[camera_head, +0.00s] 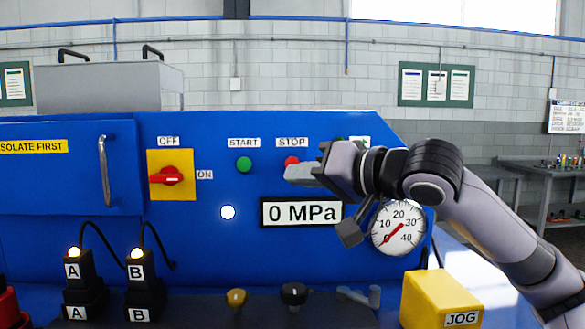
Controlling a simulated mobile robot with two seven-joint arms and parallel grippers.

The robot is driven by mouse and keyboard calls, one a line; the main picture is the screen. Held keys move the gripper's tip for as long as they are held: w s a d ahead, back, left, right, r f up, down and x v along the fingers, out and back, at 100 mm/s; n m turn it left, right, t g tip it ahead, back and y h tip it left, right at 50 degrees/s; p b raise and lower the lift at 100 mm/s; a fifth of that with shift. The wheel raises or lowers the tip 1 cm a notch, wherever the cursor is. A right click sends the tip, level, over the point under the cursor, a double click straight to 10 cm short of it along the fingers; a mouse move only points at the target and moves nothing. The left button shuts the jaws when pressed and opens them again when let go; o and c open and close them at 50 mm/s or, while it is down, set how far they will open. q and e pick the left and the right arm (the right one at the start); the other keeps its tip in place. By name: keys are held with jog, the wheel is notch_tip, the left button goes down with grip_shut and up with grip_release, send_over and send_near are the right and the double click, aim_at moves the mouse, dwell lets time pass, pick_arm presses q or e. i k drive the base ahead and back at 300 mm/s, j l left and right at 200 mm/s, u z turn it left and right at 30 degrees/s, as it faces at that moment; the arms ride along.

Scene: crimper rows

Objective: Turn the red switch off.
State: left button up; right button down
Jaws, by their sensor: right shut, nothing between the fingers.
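The red switch (168,176) sits on a yellow plate (184,190) on the blue panel, at left of centre. Its handle lies roughly horizontal, in line with the ON label (205,175) to its right. The OFF label (168,141) is above the plate. My right gripper (290,173) is shut and empty, its fingers pointing left. It shows in front of the panel, just below the STOP label and well right of the switch, apart from it. My left gripper is not in view.
A green START button (244,165) lies between switch and gripper; the red STOP button (291,160) is partly covered by my gripper. A door handle (104,170) stands left of the switch. Below are a display (300,213) reading 0 MPa, a gauge (398,245) and plugs A and B.

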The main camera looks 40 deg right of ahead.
aim_at(169, 176)
jog(key=k+j, duration=0.75)
jog(key=j, duration=0.25)
